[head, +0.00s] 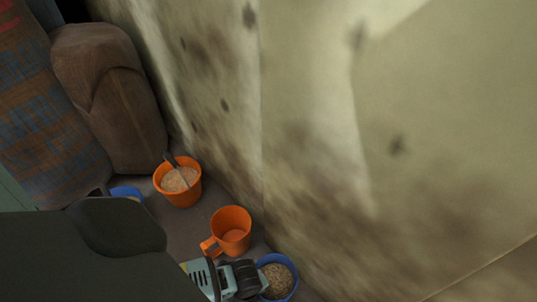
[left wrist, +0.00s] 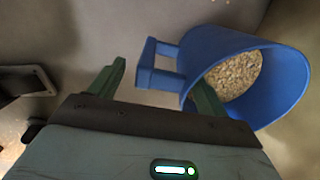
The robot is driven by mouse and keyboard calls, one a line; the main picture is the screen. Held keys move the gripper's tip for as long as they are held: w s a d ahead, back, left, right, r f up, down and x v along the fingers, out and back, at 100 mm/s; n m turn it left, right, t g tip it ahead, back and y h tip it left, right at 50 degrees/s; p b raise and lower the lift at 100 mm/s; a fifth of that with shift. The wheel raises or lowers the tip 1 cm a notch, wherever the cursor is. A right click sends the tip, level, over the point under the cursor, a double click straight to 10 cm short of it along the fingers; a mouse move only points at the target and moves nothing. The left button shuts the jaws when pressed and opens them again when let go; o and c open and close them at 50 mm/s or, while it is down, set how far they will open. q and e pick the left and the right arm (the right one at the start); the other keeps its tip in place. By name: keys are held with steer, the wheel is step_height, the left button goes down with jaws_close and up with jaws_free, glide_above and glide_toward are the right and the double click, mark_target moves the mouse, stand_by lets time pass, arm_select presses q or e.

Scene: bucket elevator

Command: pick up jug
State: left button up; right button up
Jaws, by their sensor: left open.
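A blue jug (head: 291,283) with brown grains inside stands at the bottom of the head view, close to the wall. It also shows in the left wrist view (left wrist: 215,48), tilted in the picture, with its squared handle (left wrist: 148,57) pointing left. My left gripper (head: 248,278) is beside this jug on its handle side. In the left wrist view it is open (left wrist: 159,72), with the handle between its two green fingers. I cannot tell whether the fingers touch it. An empty-looking orange jug (head: 232,218) with a handle stands just behind my gripper. My right gripper is not in view.
An orange container (head: 181,198) holding pale material and a scoop stands further back. A blue container (head: 126,191) is partly hidden by my arm. A stained wall (head: 300,130) rises close on the right. Brown sacks (head: 112,100) stand at the left.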

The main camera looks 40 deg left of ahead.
arm_select(q)
steer(key=shift+f, duration=0.65)
steer(key=shift+r, duration=0.1)
jaws_close()
